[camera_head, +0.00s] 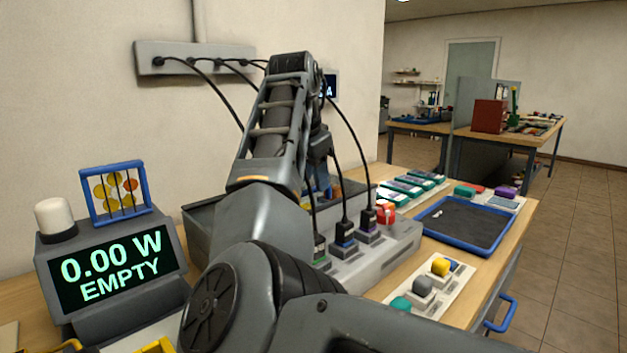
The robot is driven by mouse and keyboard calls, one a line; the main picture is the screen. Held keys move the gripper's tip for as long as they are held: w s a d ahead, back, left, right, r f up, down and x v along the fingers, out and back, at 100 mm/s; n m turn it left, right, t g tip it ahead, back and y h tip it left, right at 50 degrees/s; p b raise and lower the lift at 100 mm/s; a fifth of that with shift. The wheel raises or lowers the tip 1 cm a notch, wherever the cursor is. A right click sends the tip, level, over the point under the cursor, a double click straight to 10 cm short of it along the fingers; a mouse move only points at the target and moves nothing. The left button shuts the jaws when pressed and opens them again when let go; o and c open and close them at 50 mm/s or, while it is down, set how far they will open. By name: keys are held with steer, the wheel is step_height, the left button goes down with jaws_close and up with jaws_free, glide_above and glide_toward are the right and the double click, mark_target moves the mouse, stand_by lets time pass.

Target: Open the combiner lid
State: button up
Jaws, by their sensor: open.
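A grey box (398,239) with several black cables plugged into its top stands on the bench, partly behind my arm; it may be the combiner. A larger dark grey bin-like housing (196,232) sits behind it, mostly covered by my arm. I cannot make out a lid or its handle clearly. My gripper (319,186) points down beyond my forearm, over the area behind the plugged box. It is open and mostly hidden by my arm, and I cannot tell whether it touches anything.
A blue-rimmed tray (464,226), a strip of coloured blocks (424,286) and several battery-like packs (412,184) lie at right. Cables hang from a wall strip (196,58).

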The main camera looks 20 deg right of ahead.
steer(key=shift+x, duration=0.8)
steer(key=shift+c, duration=0.4)
jaws_close()
